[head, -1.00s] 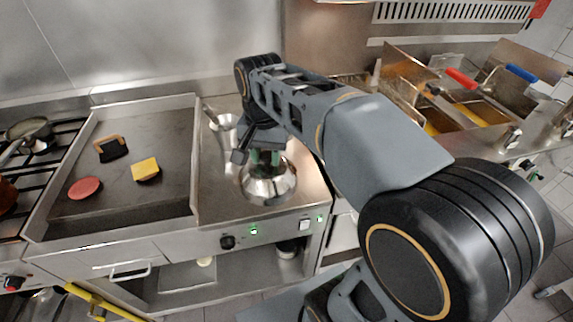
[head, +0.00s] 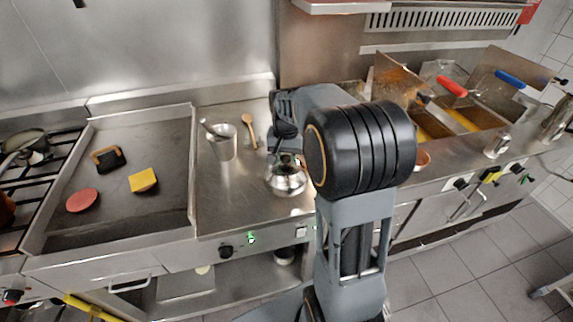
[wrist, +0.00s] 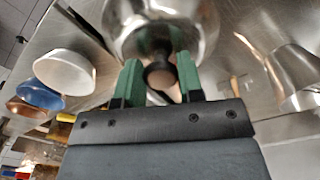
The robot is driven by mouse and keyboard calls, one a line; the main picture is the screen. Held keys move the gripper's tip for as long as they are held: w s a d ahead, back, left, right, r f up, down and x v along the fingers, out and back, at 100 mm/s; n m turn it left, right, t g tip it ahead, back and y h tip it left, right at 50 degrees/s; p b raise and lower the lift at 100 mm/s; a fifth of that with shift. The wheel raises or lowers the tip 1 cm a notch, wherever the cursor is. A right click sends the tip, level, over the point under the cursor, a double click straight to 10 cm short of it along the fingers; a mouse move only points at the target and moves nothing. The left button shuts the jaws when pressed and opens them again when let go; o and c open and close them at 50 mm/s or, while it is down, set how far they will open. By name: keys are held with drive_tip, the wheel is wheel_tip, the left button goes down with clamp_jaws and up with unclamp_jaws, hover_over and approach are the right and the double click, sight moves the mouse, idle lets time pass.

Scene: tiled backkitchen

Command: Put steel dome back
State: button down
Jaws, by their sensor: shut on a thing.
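The steel dome (head: 286,183) is a shiny rounded cover with a dark knob on top, at the steel counter just right of the griddle. In the wrist view the dome (wrist: 150,22) fills the top middle, with its knob between the green fingers. My gripper (wrist: 160,78) is shut on this knob. In the head view my gripper (head: 289,158) is above the dome, partly hidden by my arm. I cannot tell whether the dome's rim touches the counter.
A steel pot (head: 221,146) with a utensil and a wooden spoon (head: 249,131) are left of the dome. The griddle (head: 120,215) holds a red patty (head: 82,200), a yellow slice (head: 143,181) and a dark-and-tan item (head: 108,159). Several bowls, one white (wrist: 65,70), show in the wrist view.

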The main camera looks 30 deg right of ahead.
sight(287, 164)
drive_tip(key=shift+w+d+f, duration=0.1)
drive_tip(key=shift+d+f, duration=0.05)
drive_tip(key=shift+f, duration=0.8)
drive_tip(key=shift+w+d+f, duration=0.1)
drive_tip(key=shift+f, duration=0.8)
drive_tip(key=shift+f, duration=0.2)
drive_tip(key=c, duration=0.8)
unclamp_jaws()
drive_tip(key=shift+o, duration=0.2)
wheel_tip(287, 164, up, 12)
drive_tip(key=shift+f, duration=0.1)
drive_tip(key=s+a+f+n+t, duration=0.1)
drive_tip(key=s+a+n+t, duration=0.1)
drive_tip(key=s, duration=0.6)
drive_tip(key=s+a+f+n+t, duration=0.2)
drive_tip(key=s+a+n, duration=0.2)
drive_tip(key=s+a, duration=0.3)
drive_tip(key=shift+s+a+f+n, duration=0.25)
drive_tip(key=shift+s+n, duration=0.15)
drive_tip(key=shift+s, duration=0.15)
